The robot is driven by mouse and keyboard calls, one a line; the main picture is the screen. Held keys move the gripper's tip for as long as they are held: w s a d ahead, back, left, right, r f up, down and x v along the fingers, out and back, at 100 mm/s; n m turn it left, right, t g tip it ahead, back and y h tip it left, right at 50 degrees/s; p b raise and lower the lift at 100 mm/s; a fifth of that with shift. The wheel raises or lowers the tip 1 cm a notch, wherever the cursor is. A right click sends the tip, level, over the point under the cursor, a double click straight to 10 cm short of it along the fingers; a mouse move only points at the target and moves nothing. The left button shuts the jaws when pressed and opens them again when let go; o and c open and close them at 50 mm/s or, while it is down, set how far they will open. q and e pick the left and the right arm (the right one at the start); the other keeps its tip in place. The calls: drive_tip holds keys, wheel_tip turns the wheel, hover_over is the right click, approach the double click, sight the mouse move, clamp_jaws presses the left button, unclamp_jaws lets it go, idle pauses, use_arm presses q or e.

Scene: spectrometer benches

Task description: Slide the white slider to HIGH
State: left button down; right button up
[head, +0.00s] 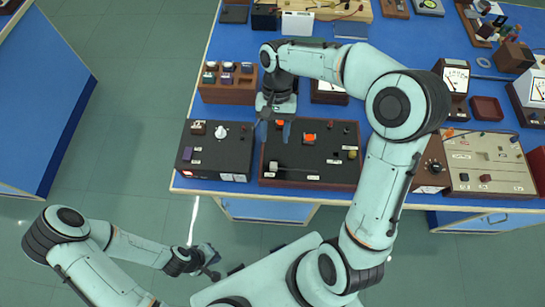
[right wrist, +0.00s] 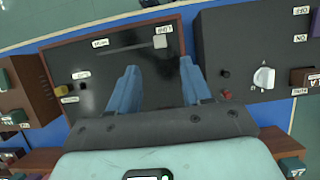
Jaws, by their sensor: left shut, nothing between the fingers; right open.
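The white slider (head: 273,166) sits at the left end of a slot on the black panel (head: 335,165) in a wooden frame. My right gripper (head: 273,130) is open and empty above the panel's back left part. In the right wrist view its blue fingers (right wrist: 160,68) point toward the slider and stand apart from it. My left gripper (head: 210,268) is shut and empty, off the bench near my base.
A black box with a white knob (head: 220,132) stands left of the panel. A wooden rack of small blocks (head: 228,95) is behind it. An orange button (head: 309,138) and small knobs share the panel. A brown dial box (head: 432,165) stands to the right.

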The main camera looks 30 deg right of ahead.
sight(274, 165)
drive_tip(key=b+x, duration=0.1)
drive_tip(key=x, duration=0.9)
drive_tip(key=shift+s+f, duration=0.15)
drive_tip(key=shift+f, duration=0.2)
clamp_jaws()
